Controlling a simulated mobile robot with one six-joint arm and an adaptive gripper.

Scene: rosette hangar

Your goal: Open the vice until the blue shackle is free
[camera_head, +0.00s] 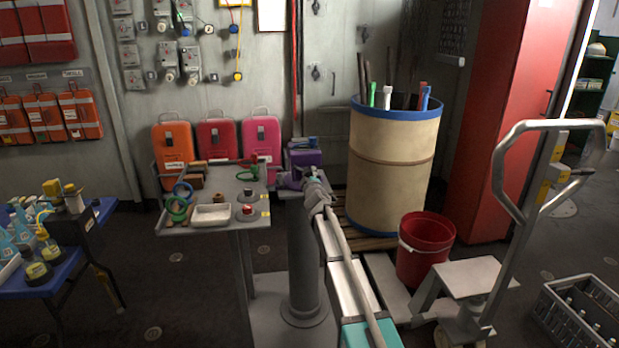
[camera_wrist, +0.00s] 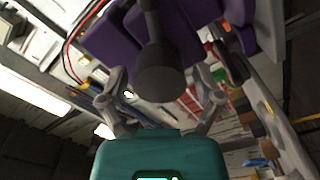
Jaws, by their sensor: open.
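The purple vice (camera_head: 304,158) stands on a grey pedestal beside the bench, partly hidden behind my arm. Something small and blue (camera_head: 308,140) shows at its top; it may be the blue shackle, but it is too small to be sure. In the wrist view the vice's purple body (camera_wrist: 185,40) fills the top, with a dark grey bar ending in a rounded knob (camera_wrist: 160,72) in front of it. My gripper (camera_head: 314,186) is at the vice's front. Its open fingers (camera_wrist: 163,98) are on either side of the knob, with gaps visible. I cannot make out the shackle in the wrist view.
A large beige drum (camera_head: 392,175) and a red bucket (camera_head: 425,250) stand to the right. A trolley handle (camera_head: 507,190) rises further right.

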